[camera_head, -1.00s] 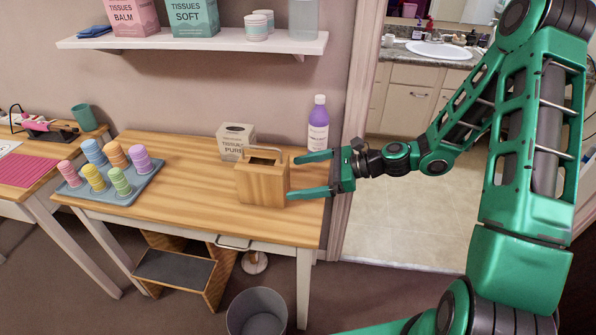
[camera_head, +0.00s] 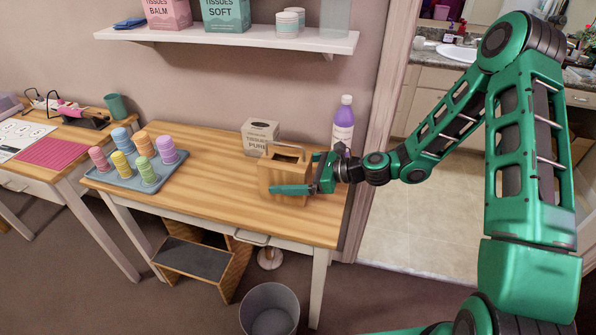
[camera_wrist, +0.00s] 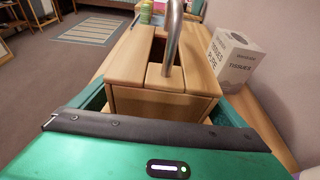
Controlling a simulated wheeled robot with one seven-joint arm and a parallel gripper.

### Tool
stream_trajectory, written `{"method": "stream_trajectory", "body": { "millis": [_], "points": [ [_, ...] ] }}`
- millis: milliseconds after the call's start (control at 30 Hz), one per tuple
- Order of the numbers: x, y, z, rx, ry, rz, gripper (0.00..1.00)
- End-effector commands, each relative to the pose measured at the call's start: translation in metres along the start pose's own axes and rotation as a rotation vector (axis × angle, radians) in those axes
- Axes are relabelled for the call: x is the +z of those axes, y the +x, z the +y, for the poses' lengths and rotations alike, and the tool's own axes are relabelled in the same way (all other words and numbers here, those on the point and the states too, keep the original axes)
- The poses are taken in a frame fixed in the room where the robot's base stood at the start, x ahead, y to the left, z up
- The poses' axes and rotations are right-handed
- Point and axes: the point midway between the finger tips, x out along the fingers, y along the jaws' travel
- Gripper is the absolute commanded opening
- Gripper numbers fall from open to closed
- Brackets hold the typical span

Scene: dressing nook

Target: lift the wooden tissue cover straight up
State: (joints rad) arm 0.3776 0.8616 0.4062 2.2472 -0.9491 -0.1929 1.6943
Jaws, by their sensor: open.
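The wooden tissue cover (camera_head: 279,177) stands upright on the wooden table, with a slot in its top and a metal handle arching over it. My gripper (camera_head: 293,174) is open around the cover from the right, low on its body. One green finger lies along the near face; the other is mostly hidden behind the cover. In the wrist view the cover (camera_wrist: 160,102) fills the middle between the fingers, with its handle (camera_wrist: 173,38) rising above the top. I cannot tell whether the fingers touch it.
A white tissue box (camera_head: 260,136) stands just behind the cover, and a purple bottle (camera_head: 343,124) behind my gripper. A blue tray (camera_head: 118,181) with several coloured rolls is at the left. The shelf (camera_head: 230,37) hangs above the back. Bare tabletop (camera_head: 215,180) lies left of the cover.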

Motion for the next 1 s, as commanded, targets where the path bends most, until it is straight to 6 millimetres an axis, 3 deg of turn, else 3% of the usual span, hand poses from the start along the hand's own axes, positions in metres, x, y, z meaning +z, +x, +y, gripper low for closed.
{"method": "stream_trajectory", "body": {
  "millis": [400, 600, 1000],
  "points": [
    [0.0, 0.006, 0.0, 0.0, 0.0, 0.0, 0.93],
    [0.0, 0.006, 0.0, 0.0, 0.0, 0.001, 0.45],
    [0.014, 0.001, -0.001, -0.001, -0.002, 0.0, 0.44]
  ]
}}
